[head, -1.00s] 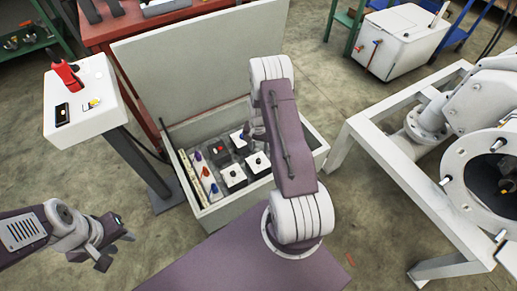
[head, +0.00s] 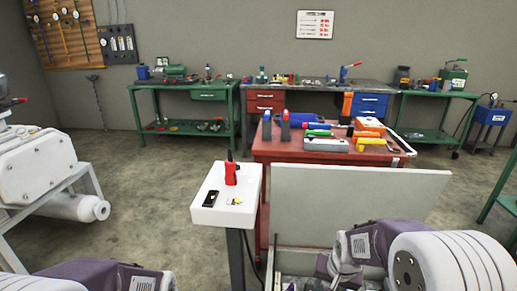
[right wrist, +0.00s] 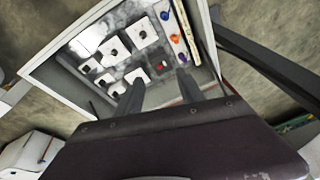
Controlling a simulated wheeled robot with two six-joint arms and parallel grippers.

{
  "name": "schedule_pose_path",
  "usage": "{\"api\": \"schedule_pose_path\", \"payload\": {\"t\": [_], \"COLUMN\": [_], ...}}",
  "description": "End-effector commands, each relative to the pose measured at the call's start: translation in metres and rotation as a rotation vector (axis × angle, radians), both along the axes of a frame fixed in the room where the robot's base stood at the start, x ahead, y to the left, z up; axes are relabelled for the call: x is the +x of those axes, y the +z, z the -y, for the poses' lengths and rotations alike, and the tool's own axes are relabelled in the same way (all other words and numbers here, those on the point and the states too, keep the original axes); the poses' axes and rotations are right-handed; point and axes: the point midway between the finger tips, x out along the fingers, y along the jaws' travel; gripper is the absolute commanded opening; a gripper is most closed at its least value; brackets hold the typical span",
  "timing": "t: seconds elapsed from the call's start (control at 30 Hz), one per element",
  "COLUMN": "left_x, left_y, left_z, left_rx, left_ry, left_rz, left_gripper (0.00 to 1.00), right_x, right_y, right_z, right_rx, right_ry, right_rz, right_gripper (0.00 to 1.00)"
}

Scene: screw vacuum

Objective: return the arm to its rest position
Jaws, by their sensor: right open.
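My right arm (head: 440,260) comes in at the bottom right of the head view, bent over the open box (head: 345,215), whose raised lid shows. In the right wrist view my right gripper (right wrist: 160,76) is open, its two dark fingers spread and empty above the box (right wrist: 215,30). Several white blocks (right wrist: 115,46) and some coloured knobs (right wrist: 175,38) lie inside. My left arm (head: 90,272) shows at the bottom left of the head view; its gripper is outside the frame.
A white stand (head: 225,210) holds a red tool (head: 230,172) and a black item left of the box. A red table (head: 330,155) with tools stands behind. Green workbenches (head: 185,90) line the wall. A white machine (head: 40,165) is at the left; floor between is clear.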

Motion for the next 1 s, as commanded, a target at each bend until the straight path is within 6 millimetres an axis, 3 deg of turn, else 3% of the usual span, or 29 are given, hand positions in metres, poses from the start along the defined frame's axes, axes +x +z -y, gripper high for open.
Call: {"api": "schedule_pose_path", "payload": {"t": [0.13, 0.27, 0.3, 0.33, 0.57, 0.8, 0.9, 1.0], "left_x": [0.0, 0.0, 0.0, -0.001, 0.0, 0.0, 0.0, 0.0], "left_y": [0.0, 0.0, 0.006, 0.029, 0.111, 0.223, 0.254, 0.268], "left_z": [0.0, 0.0, 0.0, 0.0, 0.0, 0.0, 0.0, 0.0], "left_rx": [0.0, 0.0, 0.0, 0.0, 0.0, 0.0, 0.0, 0.0], "left_ry": [0.0, 0.0, 0.0, 0.0, 0.0, 0.0, 0.0, 0.0], "left_rz": [0.0, 0.0, -0.001, -0.002, 0.001, 0.001, 0.001, 0.0], "left_gripper": [0.36, 0.36, 0.36, 0.36, 0.36, 0.36, 0.36, 0.36], "right_x": [-0.068, -0.13, -0.13, -0.129, -0.128, -0.128, -0.128, -0.128], "right_y": [0.008, -0.015, -0.009, 0.015, 0.096, 0.209, 0.24, 0.254], "right_z": [-0.021, -0.02, -0.02, -0.02, -0.02, -0.02, -0.02, -0.02], "right_rx": [-0.023, -0.036, -0.049, -0.048, -0.047, -0.046, -0.046, -0.046], "right_ry": [0.165, 0.288, 0.366, 0.356, 0.351, 0.349, 0.349, 0.348], "right_rz": [-0.039, -0.165, -0.169, -0.165, -0.165, -0.165, -0.165, -0.165], "right_gripper": [0.45, 0.45, 0.45, 0.45, 0.45, 0.45, 0.45, 0.45]}}
